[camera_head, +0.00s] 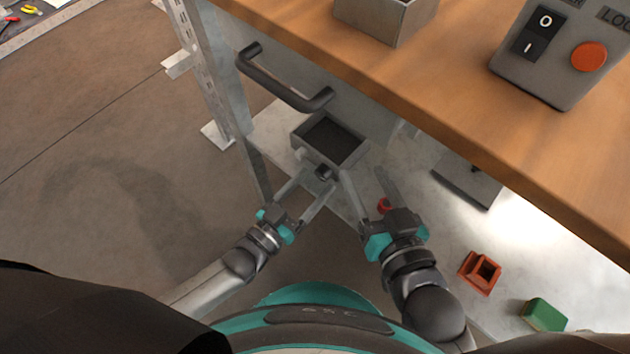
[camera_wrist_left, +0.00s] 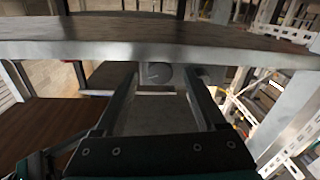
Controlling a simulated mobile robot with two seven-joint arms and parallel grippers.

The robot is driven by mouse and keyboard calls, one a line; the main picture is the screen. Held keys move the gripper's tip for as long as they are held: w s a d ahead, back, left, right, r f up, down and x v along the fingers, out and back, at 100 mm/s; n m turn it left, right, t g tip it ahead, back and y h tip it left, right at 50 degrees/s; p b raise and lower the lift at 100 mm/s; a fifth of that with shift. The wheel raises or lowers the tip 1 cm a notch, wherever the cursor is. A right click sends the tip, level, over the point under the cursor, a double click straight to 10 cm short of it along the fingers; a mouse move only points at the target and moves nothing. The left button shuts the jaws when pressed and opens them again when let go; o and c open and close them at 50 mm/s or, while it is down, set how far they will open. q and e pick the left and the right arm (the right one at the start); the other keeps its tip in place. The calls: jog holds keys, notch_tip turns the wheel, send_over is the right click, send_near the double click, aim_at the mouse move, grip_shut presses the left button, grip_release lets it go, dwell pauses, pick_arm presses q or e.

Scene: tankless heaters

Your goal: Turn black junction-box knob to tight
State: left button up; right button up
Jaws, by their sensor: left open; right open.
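The grey junction box (camera_head: 357,153) with a dark recessed top sits under the wooden tabletop in the head view. A small black knob (camera_head: 323,172) projects from its near side. In the left wrist view the round, dark grey knob face (camera_wrist_left: 157,73) shows a pale mark, too small to read. My left gripper (camera_head: 314,176) is open, its fingers on either side of the knob; I cannot tell whether they touch it. In the left wrist view the left gripper (camera_wrist_left: 160,80) has the knob face between its fingertips. My right gripper (camera_head: 364,172) is open and empty, right of the knob.
A black handle (camera_head: 283,84) projects below the tabletop (camera_head: 440,110). A red round part (camera_head: 384,205) lies by my right fingers. A red-orange block (camera_head: 480,272) and a green block (camera_head: 544,315) rest on the pale lower shelf. Open floor lies left.

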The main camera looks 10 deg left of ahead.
pick_arm(q)
jog(key=shift+w+d, duration=0.4)
jog(key=shift+w, duration=0.15)
grip_shut()
dwell(0.5)
